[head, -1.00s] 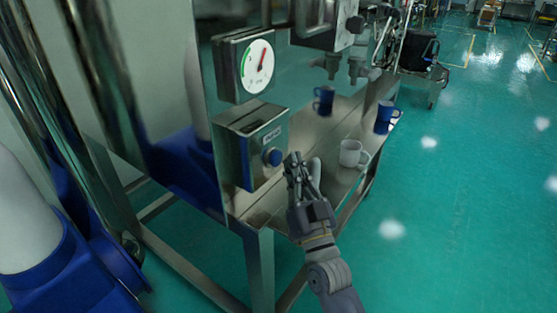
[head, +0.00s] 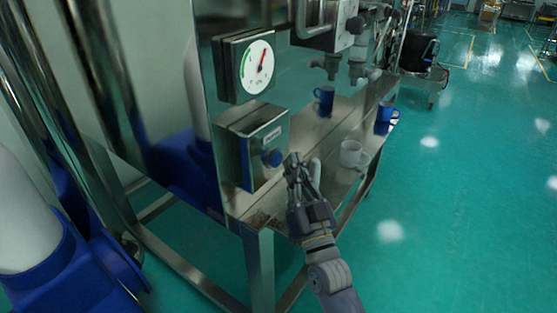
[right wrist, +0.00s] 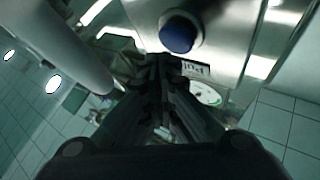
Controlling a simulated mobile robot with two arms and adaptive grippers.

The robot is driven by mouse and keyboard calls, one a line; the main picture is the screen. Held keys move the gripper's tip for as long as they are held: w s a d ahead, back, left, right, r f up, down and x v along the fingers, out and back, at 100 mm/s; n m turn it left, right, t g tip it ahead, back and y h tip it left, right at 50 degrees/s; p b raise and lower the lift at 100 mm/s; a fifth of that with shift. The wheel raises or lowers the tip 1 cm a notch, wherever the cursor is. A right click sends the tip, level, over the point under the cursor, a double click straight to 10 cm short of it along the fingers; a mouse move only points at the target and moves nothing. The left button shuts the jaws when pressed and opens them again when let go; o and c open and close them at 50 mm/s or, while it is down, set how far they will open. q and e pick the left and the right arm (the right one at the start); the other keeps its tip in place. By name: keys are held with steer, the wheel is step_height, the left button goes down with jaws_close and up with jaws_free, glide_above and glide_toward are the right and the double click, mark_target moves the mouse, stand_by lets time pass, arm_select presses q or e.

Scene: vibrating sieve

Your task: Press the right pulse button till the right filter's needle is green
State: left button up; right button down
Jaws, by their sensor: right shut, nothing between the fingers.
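The pulse button (head: 271,157) is a blue round knob on the front of a steel box (head: 236,155) on the panel. In the right wrist view the blue button (right wrist: 180,32) shows just beyond the closed fingertips (right wrist: 160,62). My left gripper is not in view.
A white mug (head: 352,153) and a blue mug (head: 386,116) stand on the steel shelf (head: 318,140) behind the gripper. Another blue mug shape (head: 324,100) shows near the panel. Green floor (head: 460,200) lies open to the right.

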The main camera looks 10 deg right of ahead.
stand_by(0.4)
steer(key=shift+w+a, duration=0.3)
steer(key=shift+w+a, duration=0.35)
stand_by(0.9)
stand_by(0.3)
steer(key=shift+s+d+p, duration=0.3)
steer(key=shift+s+d, duration=0.35)
steer(key=shift+s+d+p, duration=0.6)
steer(key=shift+s+d, duration=1.2)
